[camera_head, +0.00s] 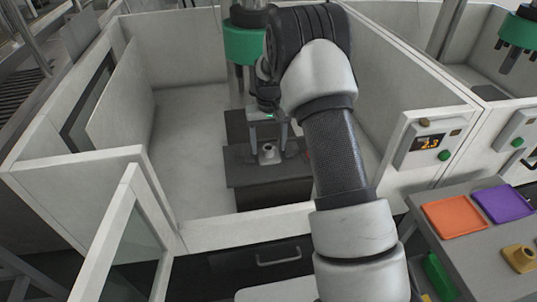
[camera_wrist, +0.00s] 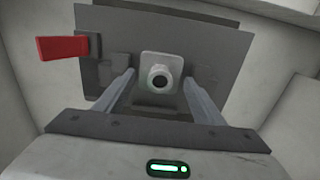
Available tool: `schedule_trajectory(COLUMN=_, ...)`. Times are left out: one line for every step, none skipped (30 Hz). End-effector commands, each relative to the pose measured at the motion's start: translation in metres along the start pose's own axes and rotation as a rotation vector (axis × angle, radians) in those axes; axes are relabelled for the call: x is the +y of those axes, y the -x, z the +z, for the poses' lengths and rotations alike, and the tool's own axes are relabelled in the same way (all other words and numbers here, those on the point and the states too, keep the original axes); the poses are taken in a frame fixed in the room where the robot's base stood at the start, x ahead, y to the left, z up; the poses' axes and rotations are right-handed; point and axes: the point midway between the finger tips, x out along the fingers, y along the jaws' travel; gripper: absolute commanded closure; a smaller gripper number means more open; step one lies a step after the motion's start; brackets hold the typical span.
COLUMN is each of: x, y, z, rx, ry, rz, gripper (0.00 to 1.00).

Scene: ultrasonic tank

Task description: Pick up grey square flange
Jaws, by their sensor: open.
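The grey square flange (camera_head: 268,156) sits on a dark block inside the white-walled tank. It has a square base and a raised round boss with a hole, as the wrist view shows (camera_wrist: 161,74). My gripper (camera_head: 268,143) reaches down into the tank right over the flange. In the wrist view my gripper (camera_wrist: 160,82) is open, with one finger on each side of the flange and a visible gap at each side. Whether the fingertips touch the dark block cannot be told.
The dark block (camera_head: 262,190) stands in the tank (camera_head: 190,185). A red handle (camera_wrist: 62,47) sticks out beside the flange. A green-collared tool head (camera_head: 243,40) hangs behind my arm. Orange (camera_head: 455,217) and purple (camera_head: 503,203) trays and a brass part (camera_head: 519,258) are on the right bench.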

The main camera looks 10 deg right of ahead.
Motion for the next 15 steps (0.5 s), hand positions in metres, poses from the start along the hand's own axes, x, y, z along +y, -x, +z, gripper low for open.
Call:
schedule_trajectory(x=0.000, y=-0.008, z=0.001, rx=-0.004, ry=0.000, rz=0.000, gripper=0.37)
schedule_trajectory(x=0.000, y=-0.012, z=0.000, rx=-0.002, ry=0.000, rz=0.000, gripper=0.37)
schedule_trajectory(x=0.000, y=-0.015, z=0.000, rx=-0.001, ry=0.000, rz=0.000, gripper=0.37)
schedule_trajectory(x=0.000, y=-0.018, z=0.000, rx=-0.001, ry=0.000, rz=0.000, gripper=0.37)
schedule_trajectory(x=0.000, y=-0.019, z=0.000, rx=-0.001, ry=0.000, rz=0.000, gripper=0.37)
schedule_trajectory(x=0.000, y=-0.020, z=0.000, rx=-0.001, ry=-0.001, rz=0.000, gripper=0.37)
schedule_trajectory(x=0.000, y=-0.021, z=0.000, rx=-0.001, ry=-0.001, rz=0.000, gripper=0.37)
schedule_trajectory(x=0.000, y=-0.021, z=0.000, rx=0.000, ry=-0.001, rz=0.000, gripper=0.37)
schedule_trajectory(x=0.000, y=-0.021, z=0.000, rx=0.000, ry=-0.001, rz=0.000, gripper=0.37)
schedule_trajectory(x=0.000, y=-0.021, z=0.000, rx=0.000, ry=-0.001, rz=0.000, gripper=0.37)
schedule_trajectory(x=0.000, y=-0.020, z=0.000, rx=0.000, ry=-0.001, rz=0.000, gripper=0.37)
schedule_trajectory(x=0.000, y=-0.020, z=0.000, rx=0.000, ry=-0.001, rz=0.000, gripper=0.37)
schedule_trajectory(x=0.000, y=-0.020, z=0.000, rx=0.000, ry=-0.001, rz=0.000, gripper=0.41)
schedule_trajectory(x=0.000, y=-0.020, z=0.000, rx=0.000, ry=-0.001, rz=0.000, gripper=0.46)
schedule_trajectory(x=0.000, y=-0.020, z=0.000, rx=0.000, ry=-0.001, rz=0.000, gripper=0.52)
